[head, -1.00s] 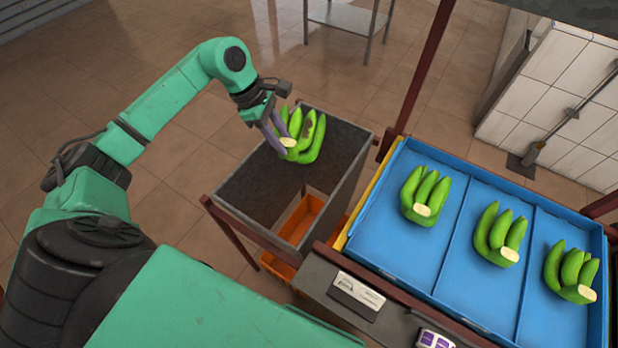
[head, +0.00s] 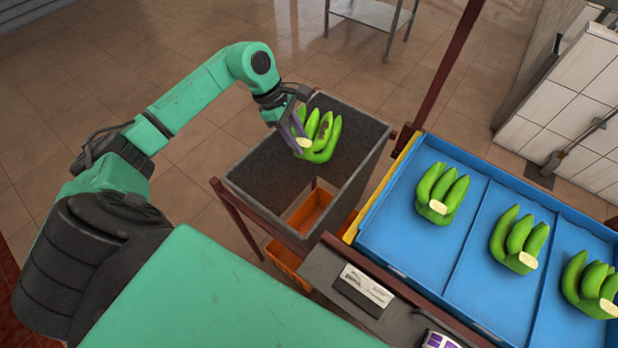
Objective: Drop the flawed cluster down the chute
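The flawed cluster (head: 323,143) is a bunch of green bananas with a brown patch on one finger and a pale cut crown. My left gripper (head: 299,137) is shut on it at the crown and holds it over the opening of the chute. The chute (head: 262,170) is a dark grey, open-topped box on reddish-brown legs, with an opening at its bottom. An orange crate (head: 311,211) shows through that opening and below the chute. My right gripper is not in view.
A blue tray (head: 402,238) with dividers stands at the right, with a green banana cluster (head: 441,194), a second (head: 519,240) and a third (head: 590,284) in separate compartments. A dark post (head: 440,70) rises between chute and tray. A metal table (head: 372,14) stands behind.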

